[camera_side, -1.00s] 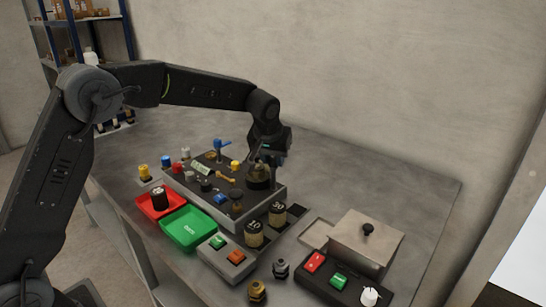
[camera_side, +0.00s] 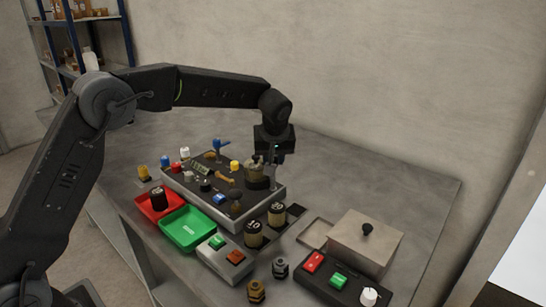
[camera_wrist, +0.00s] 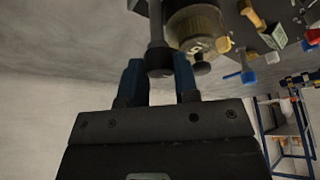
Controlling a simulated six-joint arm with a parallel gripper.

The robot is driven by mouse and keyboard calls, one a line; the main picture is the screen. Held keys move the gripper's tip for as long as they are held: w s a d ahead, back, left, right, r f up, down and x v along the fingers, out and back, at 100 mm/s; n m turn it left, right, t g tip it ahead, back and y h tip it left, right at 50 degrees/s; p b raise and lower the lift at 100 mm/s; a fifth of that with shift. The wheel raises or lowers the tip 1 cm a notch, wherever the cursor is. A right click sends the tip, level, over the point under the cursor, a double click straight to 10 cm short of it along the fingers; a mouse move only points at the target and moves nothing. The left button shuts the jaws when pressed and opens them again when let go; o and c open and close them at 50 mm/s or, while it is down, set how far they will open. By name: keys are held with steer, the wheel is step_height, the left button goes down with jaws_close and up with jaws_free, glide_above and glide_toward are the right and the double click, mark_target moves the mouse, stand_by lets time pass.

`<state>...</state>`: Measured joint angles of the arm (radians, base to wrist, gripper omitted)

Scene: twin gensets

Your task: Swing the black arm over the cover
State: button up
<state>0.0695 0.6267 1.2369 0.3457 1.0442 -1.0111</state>
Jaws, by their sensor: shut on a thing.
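The cover looks like the olive-brown round cap (camera_side: 256,172) at the back right of the grey panel box. In the wrist view it is a ribbed round body (camera_wrist: 197,28) just beyond my fingers. The black arm shows in the wrist view as a dark rod with a round end (camera_wrist: 158,58) between my two blue fingertips. My gripper (camera_wrist: 159,75) is shut on that rod, beside the cover. In the side view my gripper (camera_side: 277,155) points down at the right of the cover. How far the arm lies across the cover is hard to tell.
The panel box (camera_side: 236,215) carries several coloured knobs and a blue lever (camera_side: 217,144). A red tray (camera_side: 147,207) and a green tray (camera_side: 185,238) stand in front. A lidded metal box (camera_side: 365,240) stands right. The table behind is clear.

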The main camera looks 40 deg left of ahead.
steer(key=o, duration=0.9)
steer(key=v, duration=1.4)
steer(key=shift+a, duration=0.1)
